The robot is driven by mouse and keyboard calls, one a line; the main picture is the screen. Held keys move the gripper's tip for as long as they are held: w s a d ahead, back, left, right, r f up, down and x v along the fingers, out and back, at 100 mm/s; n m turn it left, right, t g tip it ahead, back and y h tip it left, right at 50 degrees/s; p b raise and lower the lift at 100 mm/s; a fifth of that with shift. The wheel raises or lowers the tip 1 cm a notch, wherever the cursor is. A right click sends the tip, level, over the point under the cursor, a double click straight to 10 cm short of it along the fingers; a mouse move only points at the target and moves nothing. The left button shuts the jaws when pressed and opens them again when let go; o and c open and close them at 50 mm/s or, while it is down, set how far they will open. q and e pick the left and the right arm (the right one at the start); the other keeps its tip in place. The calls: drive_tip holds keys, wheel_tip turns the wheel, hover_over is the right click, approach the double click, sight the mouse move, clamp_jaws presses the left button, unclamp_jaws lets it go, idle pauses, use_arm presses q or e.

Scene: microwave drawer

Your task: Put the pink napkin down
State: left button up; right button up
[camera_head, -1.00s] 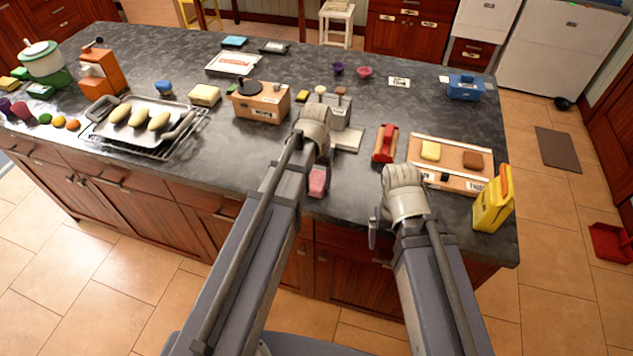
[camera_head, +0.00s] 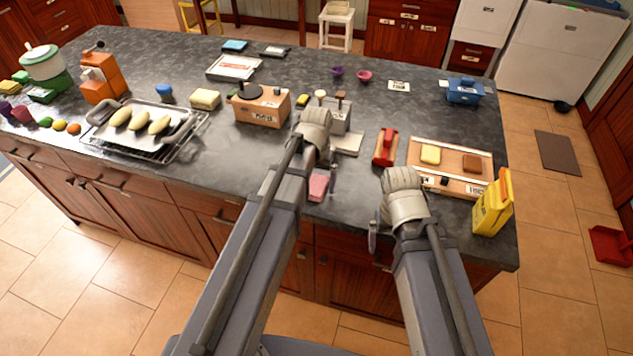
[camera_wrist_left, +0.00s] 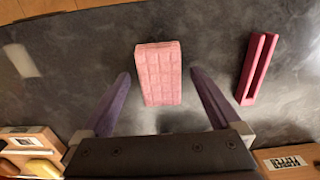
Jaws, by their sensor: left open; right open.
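The pink napkin (camera_head: 318,187) lies on the dark countertop near its front edge, beside my left forearm. In the left wrist view the napkin (camera_wrist_left: 158,72) is a flat, quilted pink block between the two fingers of my left gripper (camera_wrist_left: 161,76). The fingers are spread, with a visible gap to the napkin on each side. In the head view my left gripper (camera_head: 327,172) is partly hidden by its own wrist. My right gripper (camera_head: 375,235) hangs at the counter's front edge, away from the napkin, its fingers mostly hidden.
A red holder (camera_head: 386,147) and a wooden tray (camera_head: 450,184) with yellow and brown blocks stand to the right. A yellow container (camera_head: 492,205) is at the right corner. A wooden box (camera_head: 262,106) stands behind left. A pink-red slotted piece (camera_wrist_left: 258,68) lies beside the napkin.

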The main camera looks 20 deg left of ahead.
sight(319, 185)
use_arm(q)
wheel_tip(319, 185, up, 12)
drive_tip(key=p, duration=1.1)
drive_tip(key=shift+f, duration=0.15)
wheel_tip(319, 185, down, 12)
drive_tip(key=b, duration=1.2)
wheel_tip(319, 185, up, 12)
drive_tip(key=p, duration=1.3)
wheel_tip(319, 185, down, 13)
drive_tip(key=b, duration=1.3)
drive_tip(key=shift+r, duration=0.2)
wheel_tip(319, 185, up, 11)
drive_tip(key=p, duration=1)
drive_tip(key=shift+d+f, duration=0.15)
drive_tip(key=shift+d, duration=0.2)
